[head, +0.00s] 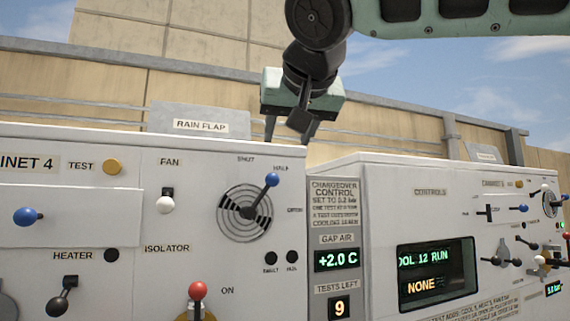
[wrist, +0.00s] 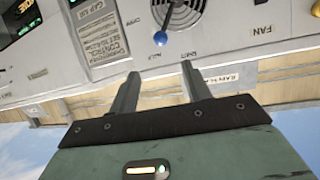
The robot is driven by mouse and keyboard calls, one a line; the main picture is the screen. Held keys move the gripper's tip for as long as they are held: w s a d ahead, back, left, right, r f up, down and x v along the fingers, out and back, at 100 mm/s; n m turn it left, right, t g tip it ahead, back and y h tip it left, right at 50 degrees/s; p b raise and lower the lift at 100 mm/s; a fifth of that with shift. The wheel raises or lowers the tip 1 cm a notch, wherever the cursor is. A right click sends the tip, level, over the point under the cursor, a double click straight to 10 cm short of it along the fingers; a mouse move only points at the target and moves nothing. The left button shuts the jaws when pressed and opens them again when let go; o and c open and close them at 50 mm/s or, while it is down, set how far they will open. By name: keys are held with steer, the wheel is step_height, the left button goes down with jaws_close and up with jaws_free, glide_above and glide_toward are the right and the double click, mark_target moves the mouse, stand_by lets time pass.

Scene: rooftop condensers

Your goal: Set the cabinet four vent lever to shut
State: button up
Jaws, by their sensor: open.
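The cabinet four vent lever is a dark arm with a blue ball knob (head: 272,180) over a round slotted vent (head: 245,212). It points up and right, at the HALF mark, with SHUT to its upper left and OPEN to its right. In the wrist view, which is upside down, the blue knob (wrist: 160,39) shows ahead of the fingertips, roughly between them. My gripper (head: 290,132) is open and empty. It hangs above the cabinet's top edge, above the knob and apart from it. Its two fingers (wrist: 160,70) show fully in the wrist view.
Cabinet 4's face also carries a red-knobbed isolator lever (head: 197,291), a fan switch (head: 167,200) and another blue knob (head: 27,216). A rain flap plate (head: 200,122) stands behind its top. A controls cabinet (head: 431,210) with displays stands to the right. Space before the vent looks clear.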

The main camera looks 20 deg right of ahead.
mark_target(274, 175)
steer(key=p+x, duration=0.6)
steer(key=x, duration=1)
steer(key=shift+a+f, duration=0.1)
steer(key=shift+a, duration=0.05)
steer(key=shift+c, duration=0.3)
jaws_close()
